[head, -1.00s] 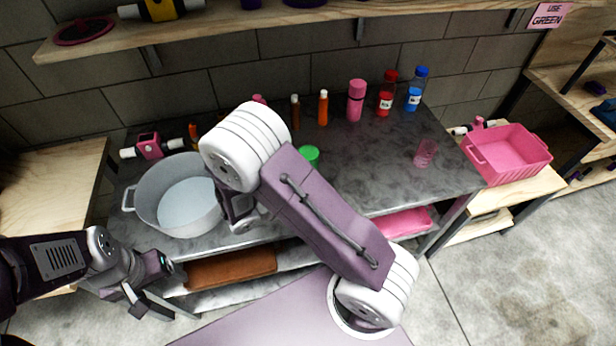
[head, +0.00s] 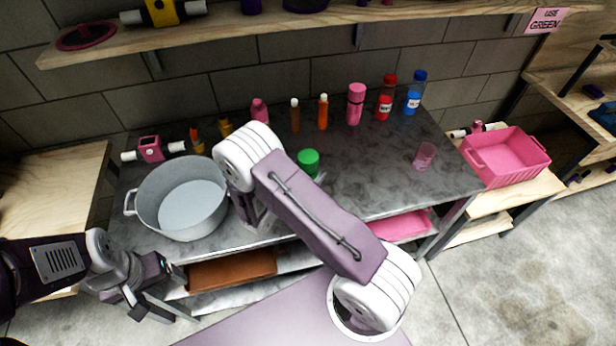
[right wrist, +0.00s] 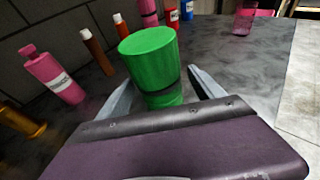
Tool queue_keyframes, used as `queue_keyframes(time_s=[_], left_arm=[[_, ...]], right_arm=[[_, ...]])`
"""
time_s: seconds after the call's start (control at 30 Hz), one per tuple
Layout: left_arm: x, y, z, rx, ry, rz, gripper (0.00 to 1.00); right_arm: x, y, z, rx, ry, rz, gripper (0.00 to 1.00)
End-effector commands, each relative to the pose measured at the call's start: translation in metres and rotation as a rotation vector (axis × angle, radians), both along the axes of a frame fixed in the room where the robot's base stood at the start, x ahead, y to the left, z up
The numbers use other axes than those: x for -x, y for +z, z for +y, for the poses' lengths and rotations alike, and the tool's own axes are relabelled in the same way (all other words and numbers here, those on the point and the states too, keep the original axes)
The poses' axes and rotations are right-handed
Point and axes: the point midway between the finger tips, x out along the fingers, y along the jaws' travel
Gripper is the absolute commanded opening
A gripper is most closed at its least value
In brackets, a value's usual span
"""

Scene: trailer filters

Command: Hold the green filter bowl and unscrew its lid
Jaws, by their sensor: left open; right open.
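The green filter bowl (head: 308,158) stands upright on the dark worktop, right of the grey pot. In the right wrist view the green filter bowl (right wrist: 150,60) shows a wide green top part, a dark band below it and a green lower part. My right gripper (right wrist: 160,82) is open, with one finger on each side of the bowl's lower part; I cannot tell whether they touch it. In the head view my right arm hides most of that gripper. My left gripper (head: 160,298) is open and empty, low in front of the bench, away from the bowl.
A large grey pot (head: 186,200) stands on the worktop (head: 380,190) at left. Several bottles line the back, including a pink one (head: 356,104) and a red one (head: 386,98). A pink cup (head: 425,156) stands at right, and a pink crate (head: 508,158) beyond. A shelf hangs above.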

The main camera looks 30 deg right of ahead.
Motion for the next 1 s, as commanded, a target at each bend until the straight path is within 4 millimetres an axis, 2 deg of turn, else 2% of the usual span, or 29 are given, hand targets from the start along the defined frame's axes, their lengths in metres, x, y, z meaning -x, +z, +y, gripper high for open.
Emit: queue_keyframes(time_s=[0.1, 0.27, 0.3, 0.5, 0.57, 0.83, 1.0], left_arm=[[0.0, 0.001, 0.0, 0.0, 0.0, 0.0, 0.78], [0.0, 0.001, 0.0, 0.0, 0.0, 0.0, 0.78], [0.0, 0.001, 0.0, 0.0, 0.0, 0.0, 0.78], [0.0, 0.001, 0.0, 0.0, 0.0, 0.0, 0.78], [0.0, 0.001, 0.0, 0.0, 0.0, 0.0, 0.78], [0.0, 0.001, 0.0, 0.0, 0.0, 0.0, 0.78], [0.0, 0.0, 0.0, 0.0, 0.0, 0.0, 0.78]], right_arm=[[-0.004, -0.003, -0.008, 0.0, -0.001, 0.002, 0.77], [-0.005, -0.004, -0.008, 0.0, 0.001, 0.0, 0.77], [-0.005, -0.004, -0.008, -0.001, 0.001, 0.0, 0.74], [-0.005, -0.004, -0.008, -0.001, 0.0, 0.001, 0.18], [-0.005, -0.003, -0.008, 0.0, 0.0, 0.0, 0.05], [-0.005, -0.001, -0.008, 0.0, 0.0, -0.001, 0.05], [-0.005, 0.011, -0.008, -0.001, -0.001, -0.002, 0.05]])
